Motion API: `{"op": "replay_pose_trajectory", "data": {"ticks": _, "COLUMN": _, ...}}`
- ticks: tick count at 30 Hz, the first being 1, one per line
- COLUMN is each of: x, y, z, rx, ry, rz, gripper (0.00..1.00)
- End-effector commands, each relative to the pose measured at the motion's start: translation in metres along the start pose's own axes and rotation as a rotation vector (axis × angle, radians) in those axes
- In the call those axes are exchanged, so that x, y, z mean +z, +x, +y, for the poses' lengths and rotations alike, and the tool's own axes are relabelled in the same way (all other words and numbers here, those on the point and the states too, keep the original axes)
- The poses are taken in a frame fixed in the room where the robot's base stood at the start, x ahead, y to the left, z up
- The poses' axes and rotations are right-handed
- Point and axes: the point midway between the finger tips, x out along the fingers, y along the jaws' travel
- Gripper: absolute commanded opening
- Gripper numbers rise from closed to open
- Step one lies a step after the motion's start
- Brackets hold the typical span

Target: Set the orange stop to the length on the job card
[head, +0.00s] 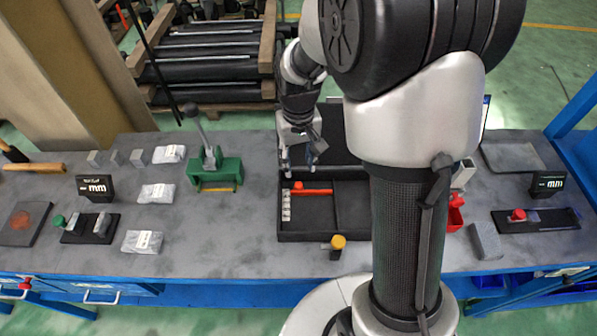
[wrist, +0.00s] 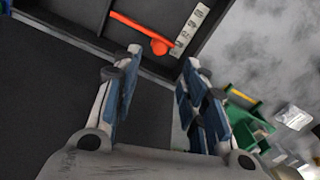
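An orange bar (head: 315,191) with a round orange knob (head: 298,185) at its left end lies in a black tray (head: 285,236); I take it for the orange stop. A pale strip with marks (head: 286,206) runs beside the knob. In the wrist view the orange bar (wrist: 130,24), knob (wrist: 159,47) and pale strip (wrist: 192,28) are ahead of the fingertips. My gripper (head: 300,166) is above the tray's back left part; in the wrist view (wrist: 163,58) its fingers are apart with nothing between them. I cannot make out a job card.
A yellow knob (head: 338,242) is at the tray's front edge. A green press (head: 215,175) stands left of the tray. Two black "mm" displays (head: 97,186) (head: 548,184), wrapped grey packets (head: 157,193) and a red-knobbed fixture (head: 518,215) are on the bench. My arm hides the tray's right side.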

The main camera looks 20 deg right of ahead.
Motion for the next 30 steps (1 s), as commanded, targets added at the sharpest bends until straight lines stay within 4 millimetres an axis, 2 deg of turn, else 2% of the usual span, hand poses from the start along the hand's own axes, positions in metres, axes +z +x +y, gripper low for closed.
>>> {"op": "replay_pose_trajectory", "data": {"ticks": 3, "x": -0.001, "y": -0.021, "z": 0.0, "rx": 0.0, "ry": 0.0, "rz": 0.004, "gripper": 0.39}}
{"op": "replay_pose_trajectory", "data": {"ticks": 7, "x": 0.0, "y": -0.032, "z": 0.0, "rx": 0.0, "ry": 0.0, "rz": 0.002, "gripper": 0.39}}
{"op": "replay_pose_trajectory", "data": {"ticks": 25, "x": 0.0, "y": -0.036, "z": 0.0, "rx": 0.0, "ry": 0.0, "rz": 0.0, "gripper": 0.39}}
{"op": "replay_pose_trajectory", "data": {"ticks": 28, "x": 0.004, "y": -0.044, "z": -0.001, "rx": 0.0, "ry": -0.001, "rz": 0.011, "gripper": 0.39}}
{"op": "replay_pose_trajectory", "data": {"ticks": 30, "x": 0.011, "y": -0.057, "z": -0.001, "rx": 0.0, "ry": -0.004, "rz": 0.032, "gripper": 0.39}}
